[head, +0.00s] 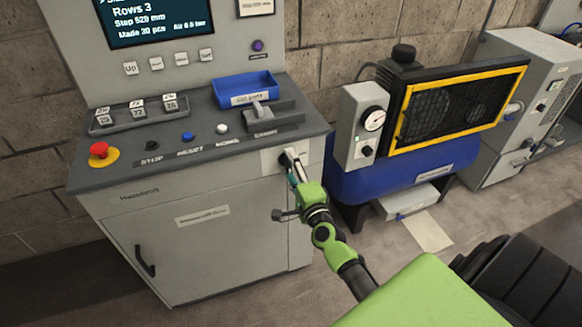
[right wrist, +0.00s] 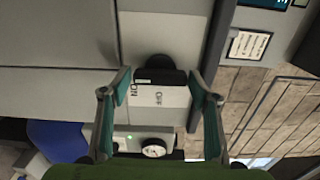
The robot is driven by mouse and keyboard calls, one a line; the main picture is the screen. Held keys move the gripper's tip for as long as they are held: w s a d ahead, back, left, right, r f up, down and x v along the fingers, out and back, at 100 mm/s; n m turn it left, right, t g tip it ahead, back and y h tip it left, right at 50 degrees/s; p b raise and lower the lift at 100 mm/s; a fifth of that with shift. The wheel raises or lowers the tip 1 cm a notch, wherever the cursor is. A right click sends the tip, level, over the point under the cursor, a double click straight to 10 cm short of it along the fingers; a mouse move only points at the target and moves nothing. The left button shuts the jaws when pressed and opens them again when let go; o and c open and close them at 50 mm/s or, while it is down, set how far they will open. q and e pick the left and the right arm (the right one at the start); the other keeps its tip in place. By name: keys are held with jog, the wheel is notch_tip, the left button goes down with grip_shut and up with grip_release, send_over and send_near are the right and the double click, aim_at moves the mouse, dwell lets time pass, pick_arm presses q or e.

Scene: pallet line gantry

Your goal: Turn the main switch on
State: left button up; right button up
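The main switch is a black rotary knob (right wrist: 160,74) on a pale plate marked ON and OFF. The plate (head: 270,160) sits high on the right of the grey cabinet's front. My right gripper (head: 290,162) is at this plate in the head view and hides most of the knob. In the right wrist view my right gripper (right wrist: 160,88) has its two teal-padded fingers apart, one on each side of the knob. Small gaps seem to show between pads and knob; contact is hard to tell. The knob's exact angle is unclear. My left gripper is not in view.
Above the switch, the console top carries a red stop button (head: 99,150), small buttons, a lever (head: 262,110) and a blue tray (head: 245,92). A blue compressor (head: 390,180) with a gauge box (head: 360,128) stands close on the right. A cabinet handle (head: 144,260) sticks out lower left.

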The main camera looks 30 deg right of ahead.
jog(key=shift+o, duration=0.2)
jog(key=shift+s, duration=0.15)
jog(key=v, duration=1.1)
jog(key=shift+s, duration=0.35)
